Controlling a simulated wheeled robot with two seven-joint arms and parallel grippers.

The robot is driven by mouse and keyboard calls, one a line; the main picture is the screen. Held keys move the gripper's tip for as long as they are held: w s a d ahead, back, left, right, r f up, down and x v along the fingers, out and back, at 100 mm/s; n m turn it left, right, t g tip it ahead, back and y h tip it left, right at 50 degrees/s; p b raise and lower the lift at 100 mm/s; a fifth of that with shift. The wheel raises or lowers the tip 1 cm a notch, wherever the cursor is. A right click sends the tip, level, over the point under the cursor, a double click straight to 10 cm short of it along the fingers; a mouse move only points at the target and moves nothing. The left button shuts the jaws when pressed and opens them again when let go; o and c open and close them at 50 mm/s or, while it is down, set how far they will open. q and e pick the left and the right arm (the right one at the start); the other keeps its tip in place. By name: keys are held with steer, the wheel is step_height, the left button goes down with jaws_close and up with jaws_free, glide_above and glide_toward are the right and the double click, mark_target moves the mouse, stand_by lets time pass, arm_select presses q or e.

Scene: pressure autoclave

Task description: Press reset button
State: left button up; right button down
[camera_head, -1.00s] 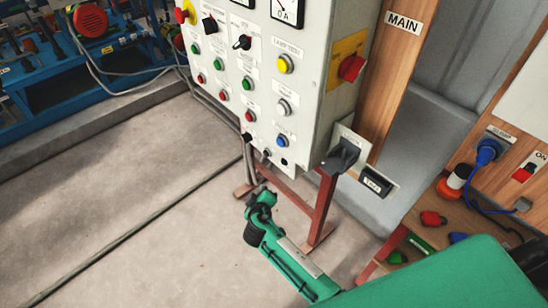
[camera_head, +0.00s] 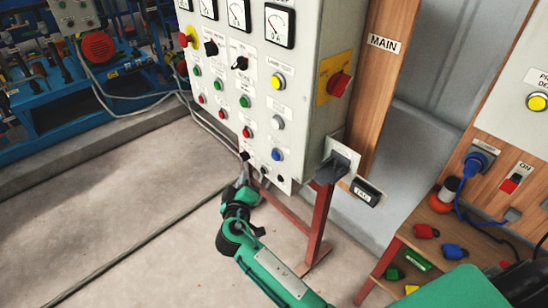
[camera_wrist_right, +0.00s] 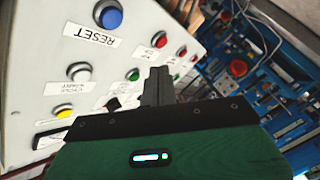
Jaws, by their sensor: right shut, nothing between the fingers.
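The reset button is a round blue button (camera_wrist_right: 109,15) in a silver ring, above an upside-down RESET label in the right wrist view. In the head view, the blue button (camera_head: 276,154) is low on the right of the grey control panel's front (camera_head: 262,110). My right gripper (camera_wrist_right: 157,84) is shut and empty, its dark fingers over the panel face, below and right of the blue button in the wrist picture and apart from it. In the head view my green right arm reaches up to the panel's lower edge; its fingertips are not clear there. My left gripper is not in view.
Red, green, white and yellow (camera_head: 278,81) buttons surround it on the panel. A red rotary switch (camera_head: 339,84) is on the panel's side. A dark-red stand (camera_head: 318,225) holds the panel. A wooden bench with plugs is at right, blue machinery (camera_head: 50,120) at far left.

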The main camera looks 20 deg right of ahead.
mark_target(272, 155)
steer(key=w+d+p, duration=0.2)
steer(key=w+d, duration=0.1)
steer(key=d, duration=0.5)
steer(key=shift+d, duration=0.1)
stand_by(1.9)
steer(key=shift+w+d, duration=0.15)
steer(key=shift+d, duration=0.25)
steer(key=shift+w+d+b, duration=0.15)
steer(key=shift+d+b, duration=0.2)
steer(key=shift+d, duration=0.1)
stand_by(0.8)
stand_by(0.3)
steer(key=shift+s+a+b, duration=0.3)
steer(key=shift+a+b, duration=0.05)
steer(key=shift+a, duration=0.5)
